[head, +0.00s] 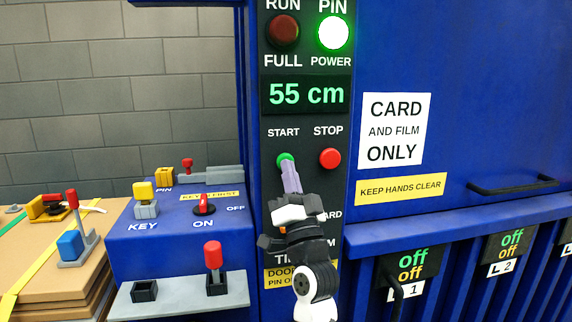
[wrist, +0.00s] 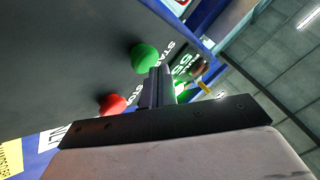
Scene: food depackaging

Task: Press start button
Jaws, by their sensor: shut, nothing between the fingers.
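The green start button (head: 284,158) sits on the dark control panel under the word START. The red stop button (head: 330,158) is to its right. In the wrist view the green button (wrist: 145,58) and the red button (wrist: 112,104) both show. My gripper (head: 288,166) is shut and empty, its fingertips at the lower edge of the green button in the head view. In the wrist view the shut fingers (wrist: 158,76) end just beside the green button. I cannot tell whether they touch it.
Above the buttons a display (head: 307,94) reads 55 cm. The white PIN lamp (head: 333,32) is lit and the RUN lamp (head: 283,32) is dark red. A blue key box (head: 178,222) with a red switch stands left. Flattened cardboard (head: 40,262) lies at far left.

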